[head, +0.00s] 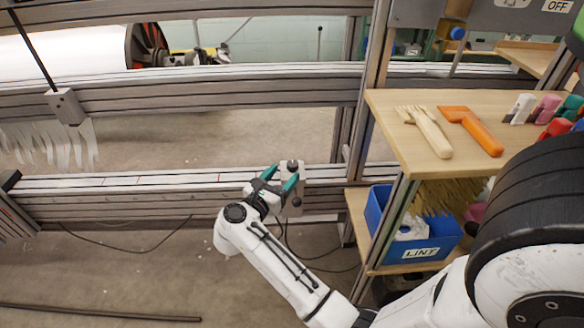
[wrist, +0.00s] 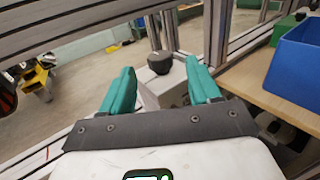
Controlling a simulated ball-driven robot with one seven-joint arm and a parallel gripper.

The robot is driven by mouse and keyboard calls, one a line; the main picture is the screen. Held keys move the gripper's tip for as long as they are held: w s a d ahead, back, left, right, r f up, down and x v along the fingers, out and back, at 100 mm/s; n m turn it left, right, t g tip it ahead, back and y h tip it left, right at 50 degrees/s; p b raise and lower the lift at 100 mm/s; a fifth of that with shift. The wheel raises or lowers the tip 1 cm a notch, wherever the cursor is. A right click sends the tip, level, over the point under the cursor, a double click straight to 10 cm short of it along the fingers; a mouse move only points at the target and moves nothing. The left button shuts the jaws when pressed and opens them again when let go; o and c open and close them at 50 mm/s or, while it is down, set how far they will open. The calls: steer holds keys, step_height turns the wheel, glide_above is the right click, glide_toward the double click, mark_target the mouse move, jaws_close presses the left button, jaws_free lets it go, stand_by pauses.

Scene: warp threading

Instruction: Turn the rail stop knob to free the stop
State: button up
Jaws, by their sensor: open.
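The rail stop (head: 296,184) is a grey block on the lower rail (head: 150,182), near the right upright, in the head view. A dark round knob (head: 292,164) is at its top. In the wrist view the black knob (wrist: 160,61) sits on the pale block (wrist: 166,88), between and slightly beyond my fingertips. My gripper (head: 282,176) has teal fingers spread apart and empty; it also shows in the wrist view (wrist: 160,70). A gap shows on each side of the knob, and I see no contact. My gripper partly hides the block in the head view.
A wooden shelf (head: 390,104) with a comb and an orange tool stands to the right. Below it is a blue LINT bin (head: 432,252). A metal upright (head: 365,110) rises close to the stop. Cables lie on the floor under the rail.

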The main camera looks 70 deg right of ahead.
mark_target(290, 168)
steer(key=shift+s+d+b, duration=0.15)
steer(key=shift+d, duration=0.75)
steer(key=shift+s+d+b, duration=0.2)
steer(key=shift+d, duration=0.75)
steer(key=shift+s+d+b, duration=0.15)
steer(key=shift+d, duration=0.75)
steer(key=shift+c, duration=0.2)
steer(key=c, duration=0.9)
